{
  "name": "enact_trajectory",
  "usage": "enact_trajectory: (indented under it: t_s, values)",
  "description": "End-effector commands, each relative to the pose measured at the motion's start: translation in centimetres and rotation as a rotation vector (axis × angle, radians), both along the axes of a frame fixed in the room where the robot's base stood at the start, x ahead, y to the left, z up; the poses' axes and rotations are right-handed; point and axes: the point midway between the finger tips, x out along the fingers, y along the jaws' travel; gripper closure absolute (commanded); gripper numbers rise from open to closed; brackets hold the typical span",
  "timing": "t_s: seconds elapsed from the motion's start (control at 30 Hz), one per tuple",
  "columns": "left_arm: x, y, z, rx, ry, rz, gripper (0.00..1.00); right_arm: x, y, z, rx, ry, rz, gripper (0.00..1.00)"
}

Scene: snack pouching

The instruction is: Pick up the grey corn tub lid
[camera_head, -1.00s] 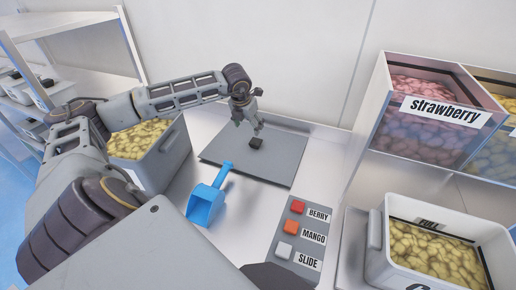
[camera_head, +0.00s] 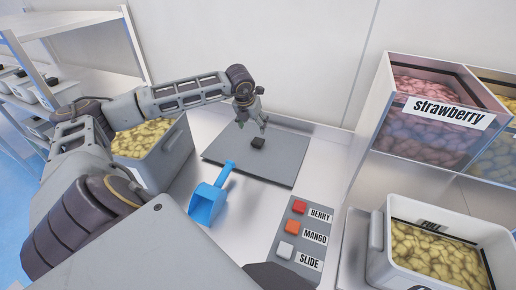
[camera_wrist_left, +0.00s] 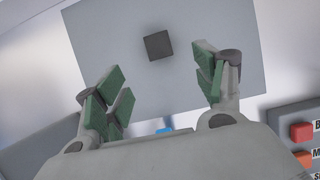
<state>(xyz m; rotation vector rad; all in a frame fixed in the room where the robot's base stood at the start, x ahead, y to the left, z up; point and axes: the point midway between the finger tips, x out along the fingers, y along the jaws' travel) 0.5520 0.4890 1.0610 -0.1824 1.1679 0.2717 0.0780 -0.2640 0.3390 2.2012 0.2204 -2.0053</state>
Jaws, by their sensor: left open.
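The grey corn tub lid (camera_head: 275,163) lies flat on the steel counter, a flat rectangle with a small dark square knob (camera_head: 258,142) near its middle. In the left wrist view the lid (camera_wrist_left: 115,45) fills much of the upper picture, with the knob (camera_wrist_left: 158,45) ahead of the fingers. My left gripper (camera_head: 254,122) is above the lid, close to the knob. In the left wrist view its green-padded fingers (camera_wrist_left: 163,90) are wide apart with nothing between them. My right gripper is not seen.
A blue scoop (camera_head: 207,203) lies in front of the lid. A grey tub of yellow pieces (camera_head: 172,150) stands left. A button panel (camera_head: 296,250) is at the front. A full white tub (camera_head: 376,245) and a strawberry bin (camera_head: 395,110) stand right.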

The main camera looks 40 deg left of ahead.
Motion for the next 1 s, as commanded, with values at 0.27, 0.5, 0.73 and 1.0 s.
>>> enact_trajectory:
  t_s: [0.27,0.5,0.73,1.0]
  values:
    - [1.0,0.3,-2.6,-0.001,0.002,0.000,0.30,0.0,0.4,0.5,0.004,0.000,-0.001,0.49]
    - [2.0,0.6,-5.2,-0.001,0.002,0.000,0.30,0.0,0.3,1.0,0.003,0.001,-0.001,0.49]
    - [2.8,0.9,-7.1,0.000,0.001,0.000,0.30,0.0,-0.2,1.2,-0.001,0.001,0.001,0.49]
    - [3.0,1.0,-7.6,0.000,0.000,-0.001,0.30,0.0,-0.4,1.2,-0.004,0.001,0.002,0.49]
